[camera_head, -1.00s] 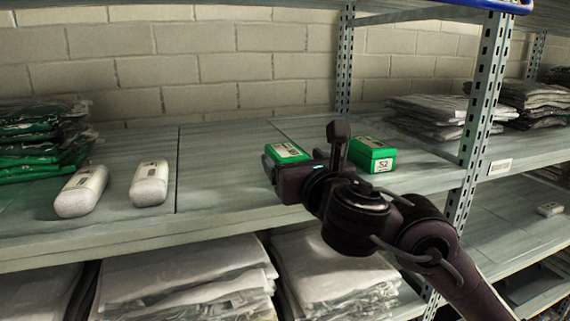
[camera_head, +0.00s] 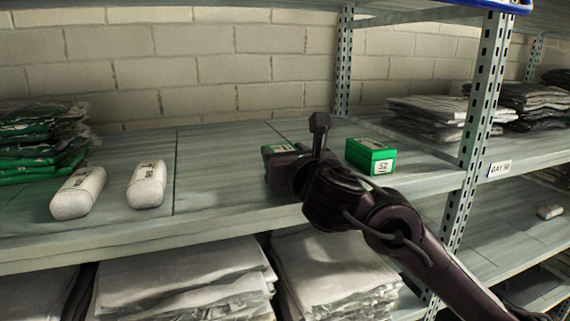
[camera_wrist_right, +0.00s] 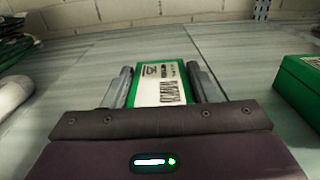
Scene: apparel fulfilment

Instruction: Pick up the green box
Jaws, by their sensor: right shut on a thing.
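A green box (camera_head: 278,149) with a white label is in my right gripper on the middle shelf. In the head view the gripper and wrist hide most of it. The right wrist view shows the box (camera_wrist_right: 161,84) between the two fingers of my right gripper (camera_wrist_right: 160,76), which is shut on it. I cannot tell whether the box touches the shelf. A second green box (camera_head: 371,157), marked 52, stands to the right, apart from the gripper; its edge also shows in the wrist view (camera_wrist_right: 298,92). My left gripper is not in view.
Two white rolled items (camera_head: 78,193) lie left on the shelf (camera_head: 225,205), near green bagged garments (camera_head: 38,145). Grey bagged garments (camera_head: 435,115) lie at the back right. A perforated metal post (camera_head: 474,130) stands right of my arm. Bagged garments (camera_head: 180,285) fill the shelf below.

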